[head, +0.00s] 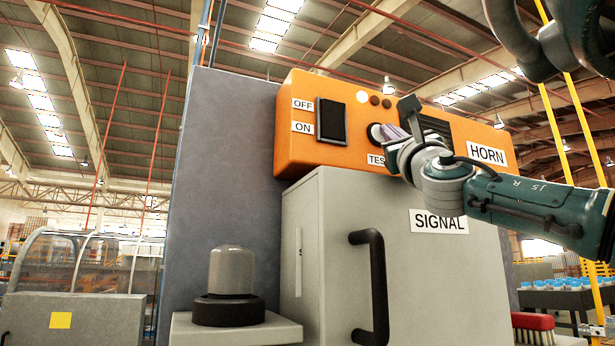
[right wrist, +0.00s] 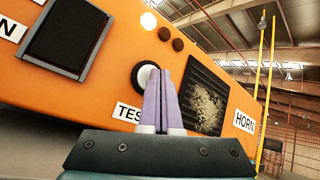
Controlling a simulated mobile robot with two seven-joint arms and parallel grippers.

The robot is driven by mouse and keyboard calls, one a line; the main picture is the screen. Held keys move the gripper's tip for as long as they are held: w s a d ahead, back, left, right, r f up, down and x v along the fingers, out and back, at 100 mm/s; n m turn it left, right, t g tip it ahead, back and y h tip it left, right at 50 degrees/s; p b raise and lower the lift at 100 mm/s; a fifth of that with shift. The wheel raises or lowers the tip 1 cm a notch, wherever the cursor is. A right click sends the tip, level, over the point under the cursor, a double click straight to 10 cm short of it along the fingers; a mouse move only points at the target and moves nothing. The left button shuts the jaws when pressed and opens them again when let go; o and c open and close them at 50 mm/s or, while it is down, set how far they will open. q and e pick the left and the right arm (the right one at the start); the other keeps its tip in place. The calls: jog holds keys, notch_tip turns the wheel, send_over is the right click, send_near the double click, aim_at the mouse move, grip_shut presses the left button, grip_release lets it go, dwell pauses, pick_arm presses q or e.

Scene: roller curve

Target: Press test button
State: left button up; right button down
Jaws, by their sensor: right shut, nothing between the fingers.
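My left gripper is not in view.
A black OFF/ON rocker switch (head: 334,121) is left of the button, with small lamps (head: 374,99) above. A dark grille (right wrist: 205,97) is to its right. Below stands a grey cabinet (head: 335,225) with a black handle (head: 372,285); a grey dome (head: 231,270) is at lower left.

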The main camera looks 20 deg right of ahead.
jog(key=shift+s, duration=0.85)
jog(key=shift+s, duration=0.1)
jog(key=s, duration=0.1)
jog(key=s+p, duration=0.1)
jog(key=s, duration=0.2)
jog(key=shift+s+d, duration=0.25)
jog(key=shift+s, duration=0.15)
dwell(0.3)
